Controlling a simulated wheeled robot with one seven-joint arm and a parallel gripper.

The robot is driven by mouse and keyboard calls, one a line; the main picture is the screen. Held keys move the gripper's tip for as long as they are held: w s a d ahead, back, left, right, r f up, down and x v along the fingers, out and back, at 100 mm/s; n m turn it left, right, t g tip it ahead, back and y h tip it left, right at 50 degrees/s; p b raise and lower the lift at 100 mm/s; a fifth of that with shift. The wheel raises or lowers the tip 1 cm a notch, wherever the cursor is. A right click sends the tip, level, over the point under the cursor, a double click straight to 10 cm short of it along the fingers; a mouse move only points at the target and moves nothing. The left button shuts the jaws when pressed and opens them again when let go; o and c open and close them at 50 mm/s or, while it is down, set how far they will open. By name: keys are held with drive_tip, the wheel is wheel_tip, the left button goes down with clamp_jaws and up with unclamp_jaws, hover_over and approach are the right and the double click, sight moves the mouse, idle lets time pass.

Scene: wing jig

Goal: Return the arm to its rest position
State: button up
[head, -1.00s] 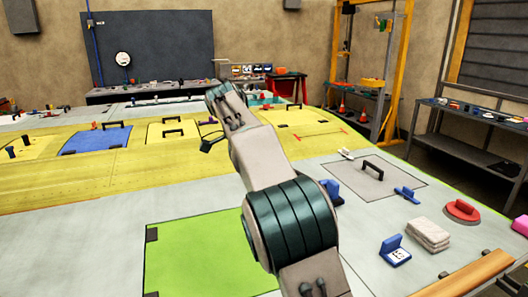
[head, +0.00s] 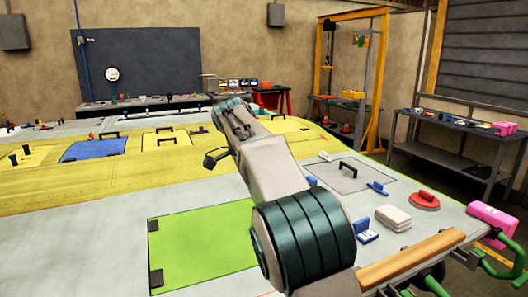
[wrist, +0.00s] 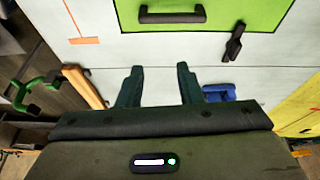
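My gripper (wrist: 158,88) shows in the wrist view with its two dark fingers apart and nothing between them. It is open above the pale wing surface, with a green panel (wrist: 270,15) and its black handle ahead of it. In the head view my arm reaches from the lower right up over the wing, and the fingers cannot be made out there. The green panel (head: 205,245) lies to the left of the arm.
A wooden edge strip (head: 410,258) with green clamps (head: 500,262) lines the right edge. A grey panel (head: 345,175), folded cloths (head: 393,217), a red disc tool (head: 423,200) and a pink block (head: 490,215) sit nearby. A side bench (head: 455,130) stands at right.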

drive_tip(key=s+d+f+n+y, duration=0.25)
drive_tip(key=s+d+n, duration=0.35)
drive_tip(key=s+d, duration=0.65)
drive_tip(key=s+d+f+n, duration=0.1)
drive_tip(key=s+f+n, duration=0.2)
drive_tip(key=s, duration=0.6)
drive_tip(key=s+d+f+n+t+y, duration=0.1)
drive_tip(key=s+d+f+n, duration=0.1)
drive_tip(key=s+f, duration=0.6)
drive_tip(key=shift+s+n+t, duration=0.3)
drive_tip(key=shift+s+n, duration=0.6)
drive_tip(key=shift+s, duration=0.15)
